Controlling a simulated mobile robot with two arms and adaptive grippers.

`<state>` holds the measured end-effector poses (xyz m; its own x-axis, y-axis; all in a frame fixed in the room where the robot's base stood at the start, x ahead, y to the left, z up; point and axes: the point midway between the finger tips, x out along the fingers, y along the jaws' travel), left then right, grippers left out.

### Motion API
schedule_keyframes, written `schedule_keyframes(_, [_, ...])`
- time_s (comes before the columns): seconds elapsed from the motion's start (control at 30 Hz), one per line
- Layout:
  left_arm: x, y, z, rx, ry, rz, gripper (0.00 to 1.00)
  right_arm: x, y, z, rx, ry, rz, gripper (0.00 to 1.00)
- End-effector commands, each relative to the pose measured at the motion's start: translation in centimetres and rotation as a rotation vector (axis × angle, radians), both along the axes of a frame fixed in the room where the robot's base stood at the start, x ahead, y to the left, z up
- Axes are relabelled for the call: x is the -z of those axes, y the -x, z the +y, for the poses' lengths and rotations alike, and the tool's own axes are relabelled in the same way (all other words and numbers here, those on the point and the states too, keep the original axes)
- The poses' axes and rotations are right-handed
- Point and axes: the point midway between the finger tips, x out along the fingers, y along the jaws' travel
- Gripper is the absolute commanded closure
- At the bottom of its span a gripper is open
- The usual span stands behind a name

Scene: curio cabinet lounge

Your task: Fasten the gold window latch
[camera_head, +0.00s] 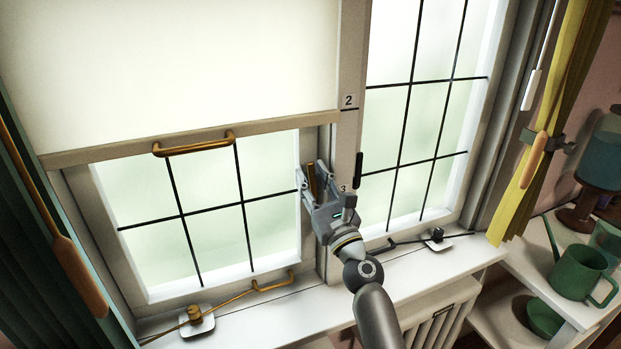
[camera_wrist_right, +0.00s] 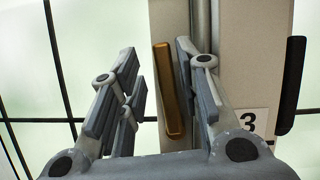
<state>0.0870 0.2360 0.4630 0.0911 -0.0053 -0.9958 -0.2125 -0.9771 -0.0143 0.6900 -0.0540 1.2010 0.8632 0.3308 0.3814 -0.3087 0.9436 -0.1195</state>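The gold window latch (camera_head: 312,181) is a narrow upright bar on the pale frame between the two windows. In the right wrist view the latch (camera_wrist_right: 168,92) stands nearly vertical, tilted slightly, between my finger pads. My right gripper (camera_head: 314,174) reaches up to it from below, fingers apart. In the wrist view the gripper (camera_wrist_right: 156,62) has a wide gap on the latch's left; its right finger is close to the latch, and I cannot tell whether they touch. The latch's mount is partly hidden. My left gripper is not in view.
A black latch (camera_head: 359,167) is on the frame to the right, near a label "3" (camera_wrist_right: 253,124). A blind with a gold handle (camera_head: 194,144) covers the upper left window. Gold and black stays lie along the sill (camera_head: 232,318). Green cups (camera_head: 583,276) stand on the right shelf.

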Motion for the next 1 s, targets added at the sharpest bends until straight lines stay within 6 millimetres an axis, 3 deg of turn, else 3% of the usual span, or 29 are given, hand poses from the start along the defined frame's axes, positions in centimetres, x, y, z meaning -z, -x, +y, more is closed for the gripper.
schedule_keyframes(0.5, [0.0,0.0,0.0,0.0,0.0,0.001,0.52,2.8,5.9,-2.0,0.0,0.002,0.006,0.64])
schedule_keyframes(1.0, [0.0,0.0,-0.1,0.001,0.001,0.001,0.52,3.3,6.7,-2.0,-0.001,0.037,0.0,0.64])
